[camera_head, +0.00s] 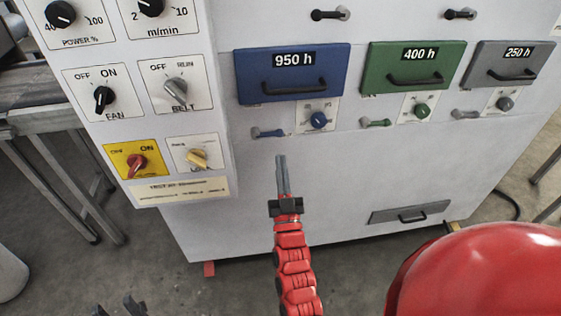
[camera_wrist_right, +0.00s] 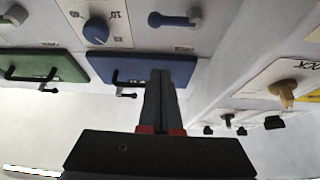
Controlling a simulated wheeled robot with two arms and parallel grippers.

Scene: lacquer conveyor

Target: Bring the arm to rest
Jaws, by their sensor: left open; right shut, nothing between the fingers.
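My right gripper (camera_head: 282,158) is in the middle of the head view, on a red jointed arm that comes up from the bottom edge. Its two grey fingers are shut together with nothing between them. It is in front of the white machine front, below the blue drawer marked 950 h (camera_head: 292,74). In the right wrist view the shut fingers (camera_wrist_right: 161,72) overlap the blue drawer (camera_wrist_right: 120,70); I cannot tell the gap. My left gripper (camera_head: 118,304) shows only as dark fingertips at the bottom left, spread apart and empty; its arm is out of view.
A control panel (camera_head: 218,120) with knobs juts out at the left. A green drawer (camera_head: 413,66) and a grey drawer (camera_head: 509,64) are to the right. A low hatch (camera_head: 410,213) has a handle. A metal-legged conveyor (camera_head: 45,120) stands left. Grey floor shows at the lower left.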

